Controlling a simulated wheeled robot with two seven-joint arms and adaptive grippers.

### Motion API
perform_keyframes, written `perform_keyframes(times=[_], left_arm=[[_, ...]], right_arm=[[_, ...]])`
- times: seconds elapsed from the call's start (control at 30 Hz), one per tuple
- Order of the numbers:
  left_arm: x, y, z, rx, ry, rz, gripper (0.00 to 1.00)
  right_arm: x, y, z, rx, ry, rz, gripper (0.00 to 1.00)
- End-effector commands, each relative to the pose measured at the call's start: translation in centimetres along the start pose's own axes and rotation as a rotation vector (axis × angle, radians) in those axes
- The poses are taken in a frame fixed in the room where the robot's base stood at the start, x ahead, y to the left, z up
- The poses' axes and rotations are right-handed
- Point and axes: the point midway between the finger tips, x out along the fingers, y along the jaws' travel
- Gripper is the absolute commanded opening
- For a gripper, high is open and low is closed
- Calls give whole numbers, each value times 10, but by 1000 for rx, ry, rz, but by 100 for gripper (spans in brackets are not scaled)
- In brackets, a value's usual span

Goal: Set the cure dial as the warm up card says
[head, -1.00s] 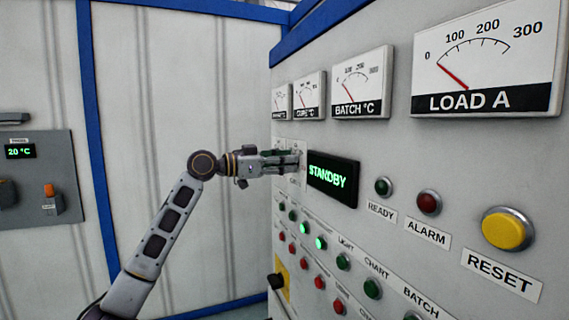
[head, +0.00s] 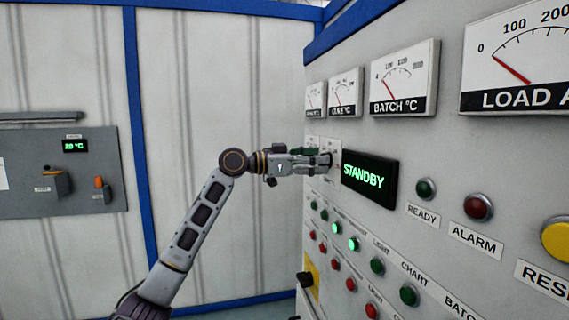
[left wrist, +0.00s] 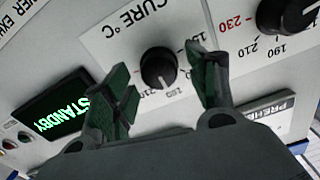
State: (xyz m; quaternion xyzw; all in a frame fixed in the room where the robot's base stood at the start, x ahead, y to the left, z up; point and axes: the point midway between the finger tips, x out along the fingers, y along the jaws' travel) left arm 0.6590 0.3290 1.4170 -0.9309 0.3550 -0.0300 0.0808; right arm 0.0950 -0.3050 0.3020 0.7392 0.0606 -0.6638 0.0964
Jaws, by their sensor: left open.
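The cure dial is a round black knob (left wrist: 158,67) on a white plate marked CURE °C in the left wrist view. Figures ring it; its exact setting is too small to read surely. My left gripper (left wrist: 164,82) is open, its two green-padded fingers on either side of the knob in that view. I cannot tell whether they touch it. In the head view the left gripper (head: 326,159) is at the panel, just left of the STANDBY display (head: 369,178), and hides the dial. My right gripper is not in view. No readable warm up card shows.
A second black knob (left wrist: 288,12) with its own scale is close by. Gauges (head: 404,78) are above; rows of buttons and lamps (head: 377,266) are below. A grey wall panel (head: 95,150) at the left holds a small green display (head: 75,146) and part of a white sheet (head: 3,174).

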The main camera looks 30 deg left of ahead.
Motion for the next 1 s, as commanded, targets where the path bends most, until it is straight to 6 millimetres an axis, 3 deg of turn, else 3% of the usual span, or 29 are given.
perform_keyframes(times=[1.0], left_arm=[[-98, 0, 1, -1, -2, 1, 58]], right_arm=[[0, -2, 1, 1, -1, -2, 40]])
